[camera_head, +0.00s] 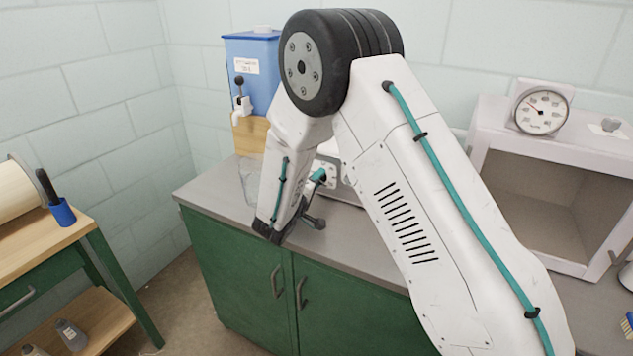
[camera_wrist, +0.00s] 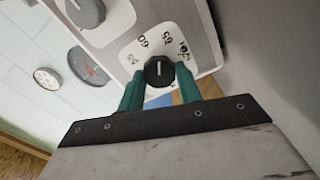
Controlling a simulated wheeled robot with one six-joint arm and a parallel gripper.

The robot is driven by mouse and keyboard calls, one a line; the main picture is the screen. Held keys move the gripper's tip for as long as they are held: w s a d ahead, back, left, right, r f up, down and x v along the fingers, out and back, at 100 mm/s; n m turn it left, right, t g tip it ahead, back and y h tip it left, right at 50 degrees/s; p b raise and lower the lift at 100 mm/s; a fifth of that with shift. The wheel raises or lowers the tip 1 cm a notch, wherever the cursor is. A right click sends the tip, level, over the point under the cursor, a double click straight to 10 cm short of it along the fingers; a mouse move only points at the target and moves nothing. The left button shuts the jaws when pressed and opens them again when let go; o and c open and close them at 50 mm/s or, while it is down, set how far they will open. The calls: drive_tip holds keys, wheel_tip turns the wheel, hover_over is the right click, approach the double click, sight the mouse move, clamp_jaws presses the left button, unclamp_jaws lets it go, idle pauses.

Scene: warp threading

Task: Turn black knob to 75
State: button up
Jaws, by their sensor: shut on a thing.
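The black knob (camera_wrist: 159,72) sits on a white dial plate (camera_wrist: 128,50) with printed numbers around it; 60 and 65 are readable, other marks are hard to read. A pale line on the knob points up in the wrist view, roughly between the 60 and 65 marks. My gripper (camera_wrist: 161,88) has its teal fingers on either side of the knob and is shut on it. In the head view, a teal finger of my gripper (camera_head: 318,176) shows at the pale appliance (camera_head: 345,190), and my arm hides most of the appliance and the knob.
A larger grey knob (camera_wrist: 86,12) is close by. The appliance stands on a grey counter (camera_head: 222,200) over green cabinets, with a blue dispenser (camera_head: 255,75) behind. A white open-fronted box (camera_head: 490,130) with a gauge (camera_head: 540,112) stands right. A wooden bench (camera_head: 40,240) is left.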

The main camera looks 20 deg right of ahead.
drive_tip(key=shift+m, duration=1.1)
drive_tip(key=o, duration=1)
drive_tip(key=shift+v, duration=3.95)
